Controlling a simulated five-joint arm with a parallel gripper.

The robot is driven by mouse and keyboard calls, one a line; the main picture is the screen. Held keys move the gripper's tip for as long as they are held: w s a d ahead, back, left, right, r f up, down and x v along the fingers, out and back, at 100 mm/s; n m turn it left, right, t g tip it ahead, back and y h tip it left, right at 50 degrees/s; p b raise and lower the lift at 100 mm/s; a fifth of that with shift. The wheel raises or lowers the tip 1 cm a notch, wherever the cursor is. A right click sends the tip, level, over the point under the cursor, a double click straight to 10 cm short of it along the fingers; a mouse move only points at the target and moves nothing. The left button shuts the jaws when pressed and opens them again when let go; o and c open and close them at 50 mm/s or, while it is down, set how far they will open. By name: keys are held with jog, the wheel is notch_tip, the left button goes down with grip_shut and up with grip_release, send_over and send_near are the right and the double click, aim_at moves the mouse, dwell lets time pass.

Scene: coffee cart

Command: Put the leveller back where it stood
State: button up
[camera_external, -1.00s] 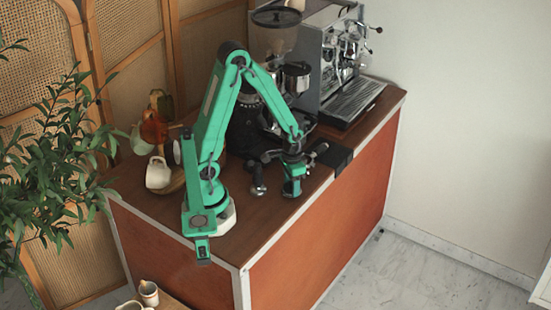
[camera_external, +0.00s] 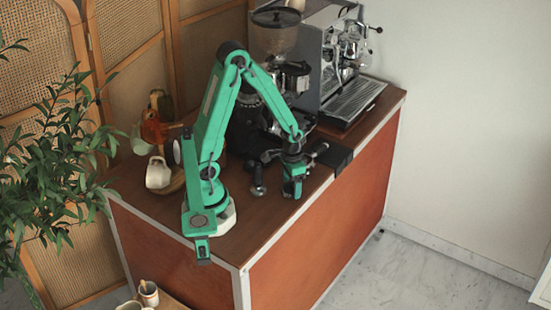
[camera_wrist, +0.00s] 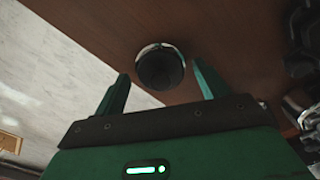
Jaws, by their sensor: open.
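A round dark disc with a silver rim, which looks like the leveller (camera_wrist: 160,66), sits on the brown wooden counter near its front edge in the wrist view. My gripper (camera_external: 292,190) is low over the front of the counter in the external view. Its two green fingers are apart in the wrist view, one on each side of the leveller, with visible gaps to it. Whether the fingertips reach down beside it cannot be told. In the external view my gripper hides the leveller.
A tamper-like tool (camera_external: 258,181) stands left of my gripper. A black block (camera_external: 336,158) sits at the counter edge on the right. The grinder (camera_external: 246,125) and espresso machine (camera_external: 345,60) stand behind. A white cup (camera_external: 158,173) is at the left.

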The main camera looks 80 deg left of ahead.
aim_at(291, 183)
notch_tip(291, 183, up, 12)
dwell(0.8)
dwell(0.5)
jog(key=s+d+r+m+t, duration=0.1)
jog(key=s+d+r+t, duration=0.1)
jog(key=r, duration=0.3)
jog(key=s+d+r+m+t, duration=0.1)
jog(key=s+d+r+t, duration=0.2)
jog(key=d+r, duration=0.2)
jog(key=shift+s+r+t, duration=0.15)
jog(key=shift+r+t, duration=0.15)
jog(key=shift+r, duration=0.1)
